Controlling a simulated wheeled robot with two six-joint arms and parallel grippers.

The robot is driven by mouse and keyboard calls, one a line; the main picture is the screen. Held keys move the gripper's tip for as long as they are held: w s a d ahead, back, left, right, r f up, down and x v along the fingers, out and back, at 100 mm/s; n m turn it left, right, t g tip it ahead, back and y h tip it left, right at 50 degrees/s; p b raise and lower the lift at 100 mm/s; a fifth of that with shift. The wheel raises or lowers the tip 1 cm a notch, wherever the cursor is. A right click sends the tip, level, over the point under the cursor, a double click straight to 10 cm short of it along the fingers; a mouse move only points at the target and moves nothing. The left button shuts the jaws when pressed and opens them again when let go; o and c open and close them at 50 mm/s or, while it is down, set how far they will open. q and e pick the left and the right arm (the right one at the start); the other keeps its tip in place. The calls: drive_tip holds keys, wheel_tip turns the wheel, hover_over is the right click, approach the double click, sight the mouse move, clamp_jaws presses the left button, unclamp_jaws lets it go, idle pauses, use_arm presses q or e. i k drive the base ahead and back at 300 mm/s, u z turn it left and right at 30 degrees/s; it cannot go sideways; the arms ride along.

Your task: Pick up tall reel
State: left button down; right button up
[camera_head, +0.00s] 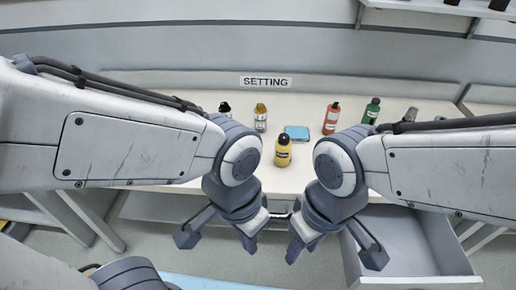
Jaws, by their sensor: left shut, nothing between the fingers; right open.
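I cannot make out a tall reel in the head view. My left gripper (250,243) hangs in front of the bench's front edge, its fingers shut and empty. My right gripper (301,250) hangs close beside it on the right, pointing down, with its fingers open and nothing seen between them. Both are below and nearer than the bottles on the bench. My arms hide parts of the bench on both sides.
A white bench (275,182) carries a yellow bottle (283,153), a blue block (297,132), an orange bottle (331,119), a green bottle (371,112) and a clear yellow-capped bottle (260,118). A "SETTING" sign (266,82) is behind. An open drawer (408,245) juts out at right.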

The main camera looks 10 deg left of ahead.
sight(282, 154)
drive_tip(key=z, duration=0.05)
drive_tip(key=k, duration=1.05)
drive_tip(key=u, duration=0.8)
drive_tip(key=i, duration=1.55)
drive_tip(key=z, duration=0.7)
